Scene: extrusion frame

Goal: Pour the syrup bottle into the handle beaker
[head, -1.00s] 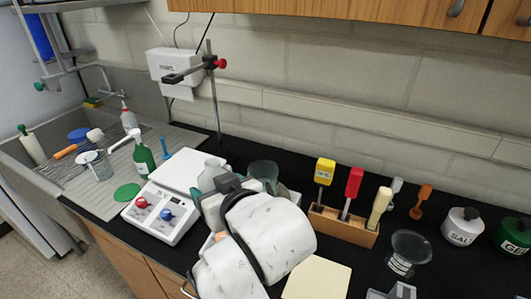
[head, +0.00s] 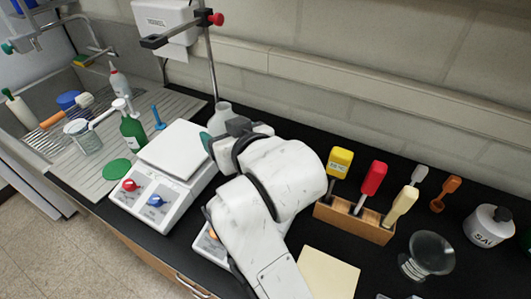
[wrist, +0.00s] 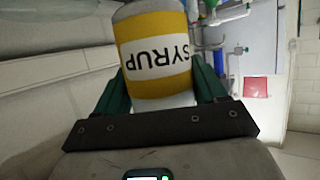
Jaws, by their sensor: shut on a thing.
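My gripper (head: 214,136) is shut on the syrup bottle (head: 222,116), a pale bottle that looks roughly upright beside the white hotplate's back right corner. In the wrist view the bottle (wrist: 155,55) has a yellow band reading SYRUP, upside down in the picture, and sits between the green fingers of my gripper (wrist: 163,80). A clear glass vessel (head: 84,138) stands on the drainboard at the left. My arm hides the counter right behind it, where a glass beaker showed earlier.
The white hotplate (head: 175,150) with red and blue knobs is left of my gripper. A clamp stand (head: 211,60) rises behind it. A wooden rack (head: 355,220) with coloured-handled tools stands to the right. A glass dish (head: 430,252) and a cream pad (head: 327,275) lie in front.

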